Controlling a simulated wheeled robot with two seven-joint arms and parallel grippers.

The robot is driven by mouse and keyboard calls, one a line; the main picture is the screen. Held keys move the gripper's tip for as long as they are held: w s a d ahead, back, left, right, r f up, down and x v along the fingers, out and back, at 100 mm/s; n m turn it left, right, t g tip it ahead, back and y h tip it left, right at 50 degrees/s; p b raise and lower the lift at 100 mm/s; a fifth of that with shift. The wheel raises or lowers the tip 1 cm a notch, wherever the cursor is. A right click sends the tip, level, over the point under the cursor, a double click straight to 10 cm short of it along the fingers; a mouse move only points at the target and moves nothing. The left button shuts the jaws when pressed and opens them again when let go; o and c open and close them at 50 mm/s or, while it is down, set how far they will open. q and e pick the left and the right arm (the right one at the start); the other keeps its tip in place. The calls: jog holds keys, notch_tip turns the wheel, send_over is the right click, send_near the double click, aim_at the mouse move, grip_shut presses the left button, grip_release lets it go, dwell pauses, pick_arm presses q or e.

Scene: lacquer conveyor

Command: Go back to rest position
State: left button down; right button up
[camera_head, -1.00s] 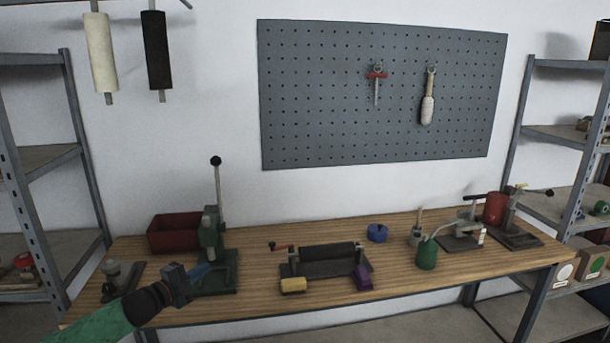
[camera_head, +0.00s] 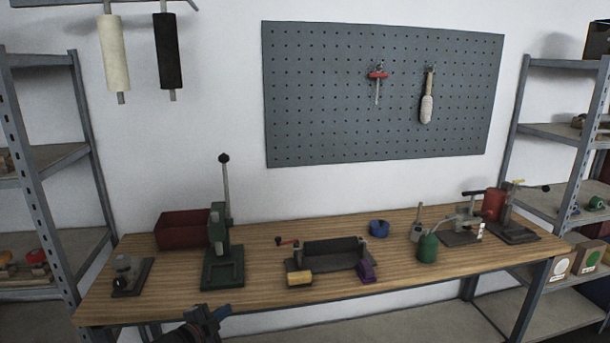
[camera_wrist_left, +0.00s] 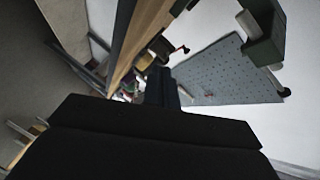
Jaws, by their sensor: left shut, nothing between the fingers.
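My left gripper (camera_head: 212,318) shows at the bottom of the head view, just in front of the workbench's (camera_head: 130,309) front edge and below the green lever press (camera_head: 222,266). It is shut and holds nothing. Part of its dark body fills the lower middle of the left wrist view, where the bench and the pegboard (camera_wrist_left: 225,70) appear tilted. My right gripper is not in view.
On the bench stand a red bin (camera_head: 181,230), a black roller (camera_head: 330,247), a yellow block (camera_head: 299,278), a purple block (camera_head: 366,271), a blue pot (camera_head: 379,229) and a green bottle (camera_head: 428,248). Shelving (camera_head: 42,170) flanks the left; more shelving (camera_head: 553,131) stands right.

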pick_arm(q)
jog(key=s+d+f+n+g+y, duration=0.2)
jog(key=s+f+n, duration=0.25)
jog(key=s, duration=0.35)
jog(key=s+d+f+n+g+y, duration=0.1)
jog(key=s+d+f+n+y, duration=0.25)
jog(key=s+f, duration=0.4)
jog(key=s+a+f+n+g+y, duration=0.1)
jog(key=s+a+n+g, duration=0.15)
jog(key=s, duration=0.65)
jog(key=s+a+f+n+g, duration=0.1)
jog(key=s+n+g, duration=0.2)
jog(key=s, duration=0.5)
jog(key=s+a+f+n+g+y, duration=0.1)
jog(key=s+f+n+g, duration=0.1)
jog(key=s, duration=0.7)
jog(key=s+d+f+g, duration=0.1)
jog(key=d+f, duration=0.1)
jog(key=f, duration=1.4)
jog(key=s+d+f+g+h, duration=0.1)
jog(key=s+d+f, duration=0.1)
jog(key=f, duration=1.5)
jog(key=shift+s+f, duration=0.25)
jog(key=shift+s, duration=0.05)
